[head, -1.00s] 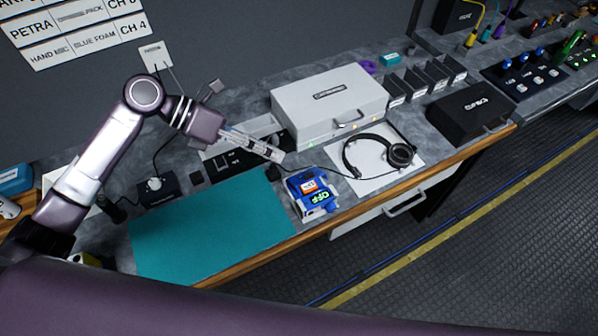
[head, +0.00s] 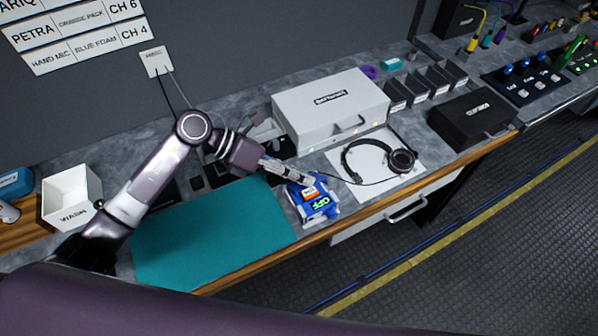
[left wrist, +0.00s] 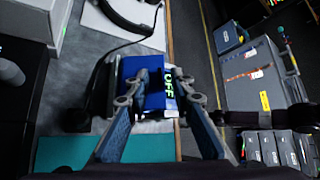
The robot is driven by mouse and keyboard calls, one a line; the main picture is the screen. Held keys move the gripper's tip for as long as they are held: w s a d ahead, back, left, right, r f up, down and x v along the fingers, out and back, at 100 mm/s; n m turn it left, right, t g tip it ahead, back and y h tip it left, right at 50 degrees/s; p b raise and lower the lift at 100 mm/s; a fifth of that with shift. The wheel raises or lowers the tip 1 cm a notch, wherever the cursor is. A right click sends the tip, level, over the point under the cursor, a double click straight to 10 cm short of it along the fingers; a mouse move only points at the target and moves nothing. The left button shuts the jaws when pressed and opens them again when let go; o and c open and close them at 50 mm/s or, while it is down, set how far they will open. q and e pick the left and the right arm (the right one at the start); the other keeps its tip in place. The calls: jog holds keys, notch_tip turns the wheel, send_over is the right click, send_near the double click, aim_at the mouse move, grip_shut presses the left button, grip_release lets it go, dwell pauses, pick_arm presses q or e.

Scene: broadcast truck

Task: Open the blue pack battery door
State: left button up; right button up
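The blue pack (head: 315,209) sits on the counter just right of the teal mat, with a green "OFF" display and an orange-and-white label on its top. It also shows in the left wrist view (left wrist: 146,68), partly covered by the fingers. I cannot make out its battery door clearly. My left gripper (head: 308,181) is over the pack's back edge. In the left wrist view my left gripper (left wrist: 163,82) has its two fingers apart, with the pack's top and display between or below them. I cannot tell whether they touch it. My right gripper is not in view.
The teal mat (head: 215,232) is clear. A headset (head: 400,160) lies on white paper right of the pack, its cable running close behind it. A white case (head: 330,112) stands behind. A white bin (head: 70,195) is at the left. The wooden counter edge (head: 345,222) is close in front.

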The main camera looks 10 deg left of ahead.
aim_at(293, 182)
pick_arm(q)
grip_shut()
jog(key=shift+w+a+f+b, duration=0.15)
jog(key=shift+w+b, duration=0.05)
jog(key=shift+b, duration=0.55)
jog(key=w+n+g+h+b, duration=0.1)
jog(key=b, duration=0.3)
jog(key=w+a+n+g+h+b, duration=0.1)
jog(key=h+b, duration=0.1)
jog(key=b, duration=0.2)
jog(key=shift+a+n, duration=0.25)
jog(key=shift+n, duration=0.05)
jog(key=shift+w+a+r+n+g+h+b, duration=0.3)
jog(key=shift+w+n+g+h+b, duration=0.25)
jog(key=shift+b, duration=0.65)
jog(key=shift+s, duration=0.15)
grip_release()
